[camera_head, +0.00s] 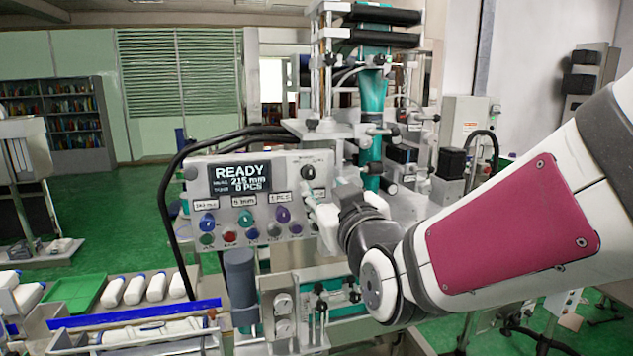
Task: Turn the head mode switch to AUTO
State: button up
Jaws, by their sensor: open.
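The control panel (198,171) faces me left of centre; its screen (240,177) reads READY, 215 mm and 0 PCS. A dark rotary knob (308,172), which looks like the head mode switch, sits at the panel's upper right. Small labels surround it, too small to read, so I cannot tell its setting. My gripper (318,214) is just below and slightly right of this knob, near the panel's right edge. Its white fingers are open and seem empty. My wrist hides part of the machine behind it. I cannot tell whether a finger touches the panel.
Blue, teal and purple knobs (245,217) and several coloured buttons (230,236) line the lower panel. A black cable (172,200) loops along its left side. White bottles (135,289) and a green tray (75,293) lie at lower left. Machine parts crowd the right.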

aim_at(310, 175)
jog(key=b+x, duration=0.2)
jog(key=x, duration=0.7)
jog(key=shift+w+a, duration=0.1)
jog(key=shift+w, duration=0.05)
grip_shut()
